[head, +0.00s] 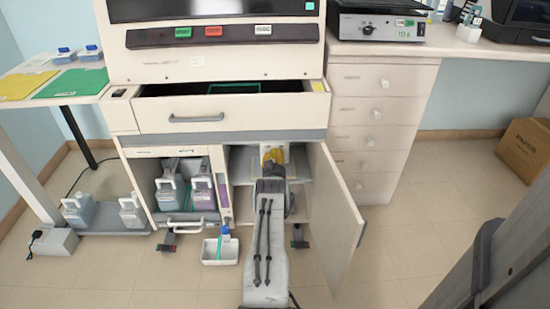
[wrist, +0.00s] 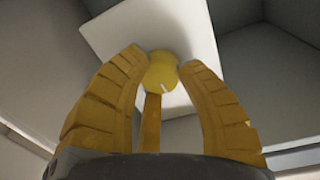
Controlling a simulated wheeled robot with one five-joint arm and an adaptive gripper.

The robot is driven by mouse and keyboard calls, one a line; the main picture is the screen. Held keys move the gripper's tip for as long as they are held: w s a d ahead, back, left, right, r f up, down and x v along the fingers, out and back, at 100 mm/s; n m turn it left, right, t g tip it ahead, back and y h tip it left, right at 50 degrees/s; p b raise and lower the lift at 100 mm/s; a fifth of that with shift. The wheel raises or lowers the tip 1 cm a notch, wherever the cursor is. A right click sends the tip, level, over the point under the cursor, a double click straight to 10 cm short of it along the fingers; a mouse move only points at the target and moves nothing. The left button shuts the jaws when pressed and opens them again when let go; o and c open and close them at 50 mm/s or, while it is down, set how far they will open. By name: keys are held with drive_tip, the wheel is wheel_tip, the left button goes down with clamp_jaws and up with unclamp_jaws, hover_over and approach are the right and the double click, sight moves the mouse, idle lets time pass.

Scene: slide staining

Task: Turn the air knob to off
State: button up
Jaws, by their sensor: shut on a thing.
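The air knob (wrist: 162,72) is a round yellow knob with a short pale mark, in front of a white square plate (wrist: 120,30) in the wrist view. My gripper (wrist: 160,62) has two ribbed yellow fingers, one on each side of the knob, shut on it at the tips. A yellow bar (wrist: 152,122) shows below the knob between the fingers. In the head view my gripper (head: 272,156) reaches into the open lower right compartment (head: 240,172) of the white machine. My arm hides most of the knob there. I cannot read any position labels.
The compartment door (head: 335,215) stands open on the right of my arm. Jugs (head: 172,186) stand in the compartment on the left. A white tray (head: 212,251) with a bottle sits on the floor close to my arm's left. An open drawer (head: 225,112) juts out above.

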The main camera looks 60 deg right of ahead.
drive_tip(key=shift+w+f+n+b, duration=0.1)
drive_tip(key=shift+f+n+b, duration=0.2)
drive_tip(key=shift+b, duration=0.9)
drive_tip(key=n+b, duration=0.1)
drive_tip(key=b, duration=0.3)
drive_tip(key=shift+b, duration=0.3)
drive_tip(key=shift+r+n+b, duration=0.2)
drive_tip(key=shift+n+b, duration=0.5)
drive_tip(key=shift+b, duration=0.55)
drive_tip(key=o, duration=1.2)
drive_tip(key=v, duration=1.2)
